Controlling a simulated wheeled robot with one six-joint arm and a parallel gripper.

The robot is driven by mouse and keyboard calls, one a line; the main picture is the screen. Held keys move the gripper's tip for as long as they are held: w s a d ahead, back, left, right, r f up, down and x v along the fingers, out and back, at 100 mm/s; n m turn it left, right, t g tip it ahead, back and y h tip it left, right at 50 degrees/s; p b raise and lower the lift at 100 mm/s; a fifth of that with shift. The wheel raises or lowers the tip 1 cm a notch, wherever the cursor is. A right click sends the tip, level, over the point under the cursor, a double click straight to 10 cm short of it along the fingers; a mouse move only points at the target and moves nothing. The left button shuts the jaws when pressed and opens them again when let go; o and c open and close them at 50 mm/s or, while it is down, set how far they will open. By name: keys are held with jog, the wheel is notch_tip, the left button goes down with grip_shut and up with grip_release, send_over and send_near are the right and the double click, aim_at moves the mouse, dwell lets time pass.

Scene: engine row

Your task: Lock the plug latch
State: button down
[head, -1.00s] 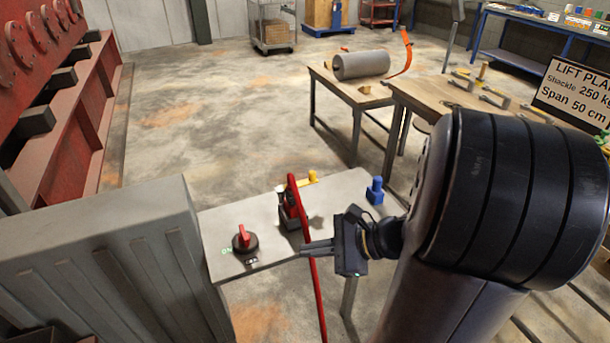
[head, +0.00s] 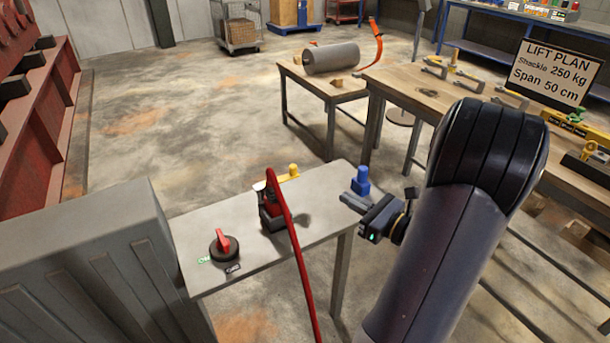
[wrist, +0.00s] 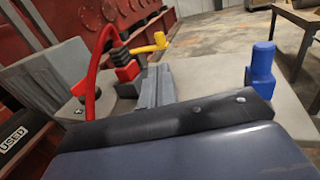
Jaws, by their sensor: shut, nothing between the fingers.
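A black and red plug (head: 270,210) with a thick red cable (head: 290,240) sits on the small grey table. A yellow lever (head: 285,175), seemingly the latch, lies just behind it. In the wrist view the plug (wrist: 125,68), cable (wrist: 95,70) and yellow lever (wrist: 150,46) stand beyond the fingers, slightly left. My gripper (head: 346,201) is shut and empty, over the table's right end, right of the plug and apart from it. Its grey fingers also show in the wrist view (wrist: 155,85). Whether the lever is engaged cannot be told.
A blue capped post (head: 361,182) stands close by my gripper at the table's right corner. A red rotary switch (head: 223,243) is at the left of the grey table (head: 205,215). A ribbed grey cabinet (head: 95,260) stands left. Wooden benches (head: 410,80) stand behind.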

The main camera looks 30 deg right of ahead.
aim_at(296, 170)
jog(key=p+x, duration=0.1)
jog(key=x, duration=1.3)
jog(key=shift+p, duration=0.35)
jog(key=shift+w, duration=0.1)
jog(key=w+n+g+y, duration=0.3)
jog(key=w+n+y, duration=0.1)
jog(key=w+y, duration=0.2)
jog(key=shift+w+n+g, duration=0.3)
jog(key=shift+w+g, duration=0.1)
jog(key=shift+w, duration=0.35)
jog(key=shift+a, duration=0.15)
notch_tip(296, 170, up, 10)
dwell(0.5)
jog(key=shift+f, duration=0.1)
dwell(0.3)
